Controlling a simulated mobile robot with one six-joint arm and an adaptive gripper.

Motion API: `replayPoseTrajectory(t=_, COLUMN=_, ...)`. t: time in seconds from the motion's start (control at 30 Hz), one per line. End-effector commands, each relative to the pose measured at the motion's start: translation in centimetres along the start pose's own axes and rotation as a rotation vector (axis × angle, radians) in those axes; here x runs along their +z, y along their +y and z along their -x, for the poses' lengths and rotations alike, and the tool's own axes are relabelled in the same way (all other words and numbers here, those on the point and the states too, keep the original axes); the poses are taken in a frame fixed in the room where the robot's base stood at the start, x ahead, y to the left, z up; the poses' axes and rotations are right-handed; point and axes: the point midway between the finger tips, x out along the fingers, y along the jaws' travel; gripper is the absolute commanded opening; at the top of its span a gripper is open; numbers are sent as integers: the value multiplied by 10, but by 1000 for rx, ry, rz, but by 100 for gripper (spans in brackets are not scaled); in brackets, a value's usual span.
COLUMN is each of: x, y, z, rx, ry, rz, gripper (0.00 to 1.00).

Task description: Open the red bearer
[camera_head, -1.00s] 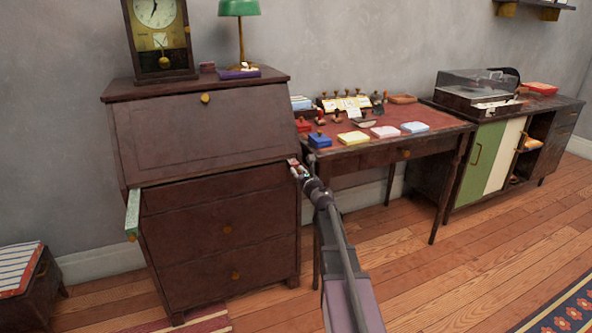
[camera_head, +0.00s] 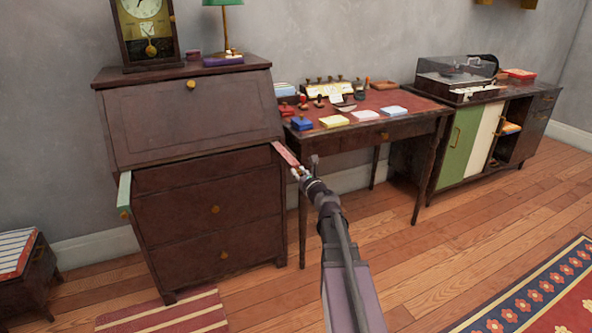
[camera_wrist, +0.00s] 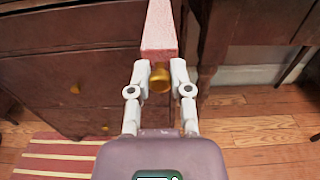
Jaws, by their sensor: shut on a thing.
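The red bearer (camera_head: 286,156) is a narrow red bar that sticks out from the upper right front of the dark wooden secretary desk (camera_head: 212,206). In the wrist view the red bearer (camera_wrist: 160,28) points toward me, with a small brass knob (camera_wrist: 159,79) on its end. My gripper (camera_head: 299,173) is at the bearer's front end. In the wrist view its two white fingers (camera_wrist: 160,84) are shut on the knob from both sides. The slanted desk lid (camera_head: 190,118) is closed. A green bearer (camera_head: 124,192) sticks out on the desk's left side.
A writing table (camera_head: 430,110) with stamps and paper pads stands close on the right, its left leg (camera_head: 302,230) near my arm. A cabinet with a record player (camera_head: 455,72) stands farther right. The floor in front is open, with a striped rug (camera_head: 165,315).

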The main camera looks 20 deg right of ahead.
Motion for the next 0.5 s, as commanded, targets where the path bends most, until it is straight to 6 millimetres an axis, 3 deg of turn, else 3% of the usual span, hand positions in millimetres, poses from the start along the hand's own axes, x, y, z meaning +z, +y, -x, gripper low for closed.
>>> replayPoseTrajectory(t=0.4, x=0, y=0, z=2, rx=0, ry=0, rz=-1, gripper=0)
replayPoseTrajectory(t=0.43, x=0, y=0, z=2, rx=0, ry=0, rz=-1, gripper=35)
replayPoseTrajectory(t=0.5, x=0, y=0, z=2, rx=0, ry=0, rz=-1, gripper=56)
